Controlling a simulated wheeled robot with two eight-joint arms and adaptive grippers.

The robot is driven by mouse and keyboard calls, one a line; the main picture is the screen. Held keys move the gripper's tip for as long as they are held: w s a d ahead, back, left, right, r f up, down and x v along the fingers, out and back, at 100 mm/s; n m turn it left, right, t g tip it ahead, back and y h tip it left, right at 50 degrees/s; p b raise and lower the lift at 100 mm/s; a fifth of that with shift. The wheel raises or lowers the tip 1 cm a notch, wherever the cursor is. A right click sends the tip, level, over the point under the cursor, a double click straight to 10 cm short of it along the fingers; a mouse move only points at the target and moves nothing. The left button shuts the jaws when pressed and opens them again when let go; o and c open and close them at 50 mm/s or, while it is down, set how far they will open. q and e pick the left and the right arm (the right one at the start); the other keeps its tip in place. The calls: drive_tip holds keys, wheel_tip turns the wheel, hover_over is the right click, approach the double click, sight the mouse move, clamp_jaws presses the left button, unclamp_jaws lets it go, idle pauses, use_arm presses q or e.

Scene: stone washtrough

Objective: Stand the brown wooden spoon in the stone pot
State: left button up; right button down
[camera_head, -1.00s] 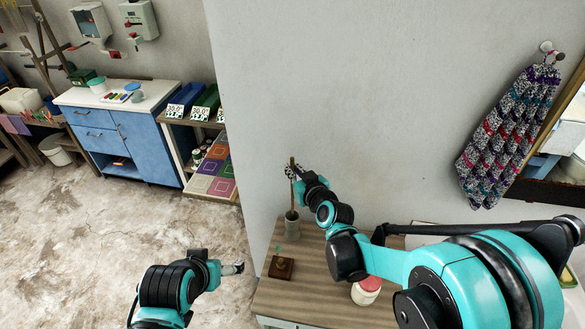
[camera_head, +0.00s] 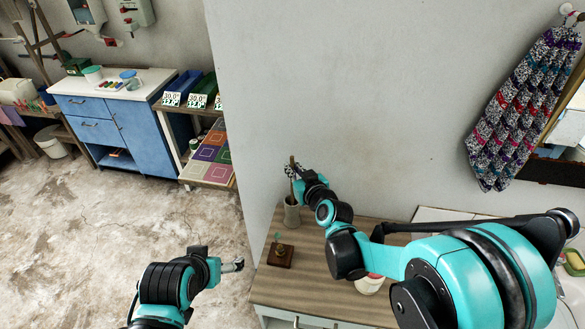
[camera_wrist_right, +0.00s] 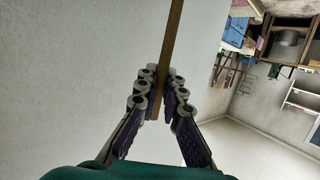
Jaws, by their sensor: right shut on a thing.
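The brown wooden spoon (camera_head: 292,161) is upright in my right gripper (camera_head: 291,172), which is shut on it. In the right wrist view, the spoon's handle (camera_wrist_right: 173,38) runs up between the closed fingers (camera_wrist_right: 158,88). The stone pot (camera_head: 291,215) is a grey, narrow vessel on the wooden counter by the wall, directly below the gripper. The spoon's lower end reaches down to the pot's mouth and appears to be inside it; the end itself is hidden. My left gripper (camera_head: 237,264) is low and empty in front of the counter's left side; its finger opening is unclear.
A small dark wooden block with a stand (camera_head: 280,255) sits on the counter in front of the pot. The wall is close behind. Bare counter (camera_head: 310,275) lies between block and jar.

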drive_tip(key=c, duration=1.6)
unclamp_jaws()
drive_tip(key=v, duration=1.2)
drive_tip(key=shift+f, duration=0.1)
drive_tip(key=s+d+f+m+g+h+b, duration=0.1)
drive_tip(key=s+d+f+g+h, duration=0.1)
drive_tip(key=s, duration=0.4)
drive_tip(key=s+d+f+m+g+h+b, duration=0.2)
drive_tip(key=s+d+f, duration=0.2)
drive_tip(key=s+d, duration=0.2)
drive_tip(key=s+d+f+m+g+h+b, duration=0.1)
drive_tip(key=s+d+f+g, duration=0.1)
drive_tip(key=s+d, duration=0.3)
drive_tip(key=shift+s+d+f+m+h, duration=0.1)
drive_tip(key=shift+s+f+m+h, duration=0.1)
drive_tip(key=shift+f, duration=0.25)
drive_tip(key=shift+s+f+m+h, duration=0.1)
drive_tip(key=shift+s+f+h, duration=0.15)
drive_tip(key=shift+f, duration=0.15)
